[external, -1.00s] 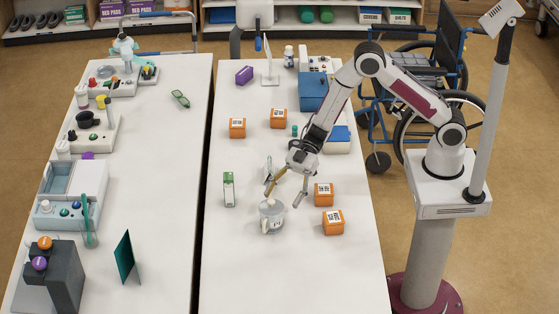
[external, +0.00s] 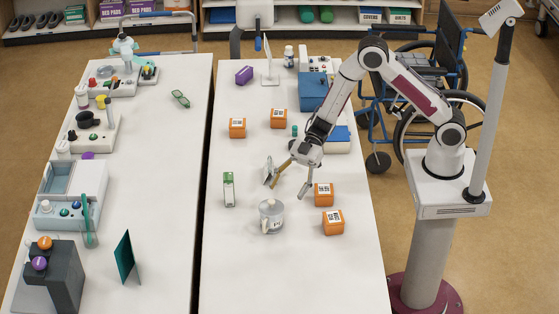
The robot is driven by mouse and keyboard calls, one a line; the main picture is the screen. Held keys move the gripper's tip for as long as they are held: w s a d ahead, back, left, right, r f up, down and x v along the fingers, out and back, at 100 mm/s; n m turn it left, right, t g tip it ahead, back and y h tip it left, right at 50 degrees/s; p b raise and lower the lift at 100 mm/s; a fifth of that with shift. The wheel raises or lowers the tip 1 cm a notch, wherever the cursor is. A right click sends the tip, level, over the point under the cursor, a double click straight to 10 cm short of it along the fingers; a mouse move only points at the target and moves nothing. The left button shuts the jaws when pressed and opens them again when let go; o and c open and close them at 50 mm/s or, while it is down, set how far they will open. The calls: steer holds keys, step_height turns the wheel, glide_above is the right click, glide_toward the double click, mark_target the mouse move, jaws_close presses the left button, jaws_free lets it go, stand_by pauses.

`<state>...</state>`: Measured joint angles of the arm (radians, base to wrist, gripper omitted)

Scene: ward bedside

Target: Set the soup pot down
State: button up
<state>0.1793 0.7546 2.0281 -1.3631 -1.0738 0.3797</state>
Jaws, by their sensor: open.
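The soup pot (external: 271,217) is a small pale grey pot with a lid and knob. It stands upright on the white right-hand table (external: 255,285). My gripper (external: 288,182) is open and empty. It hangs above and slightly behind the pot, apart from it, with its fingers spread.
Two orange boxes (external: 333,222) (external: 323,194) stand right of the pot, the nearer finger close to one. A small grey upright item (external: 268,171) is behind the left finger. The table in front of the pot is clear.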

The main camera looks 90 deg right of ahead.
steer(key=shift+w+d+r, duration=0.2)
steer(key=shift+w+r, duration=0.05)
steer(key=shift+r, duration=0.1)
steer(key=w+d+r+m+t+h, duration=0.3)
steer(key=d+r+h, duration=0.3)
steer(key=d+r, duration=0.3)
steer(key=s+d+r+m+h, duration=0.4)
steer(key=s+d+r+h, duration=0.3)
steer(key=r, duration=0.3)
steer(key=s+a+m+g, duration=0.1)
steer(key=s+m+g, duration=0.1)
steer(key=s, duration=1.3)
steer(key=s+a+m+g+y, duration=0.1)
steer(key=s+a+m+g, duration=0.1)
steer(key=s, duration=1.4)
steer(key=shift+s+a+r+m+g+y, duration=0.15)
steer(key=shift+s+a+m+g+y, duration=0.1)
steer(key=shift+m+g+y, duration=0.05)
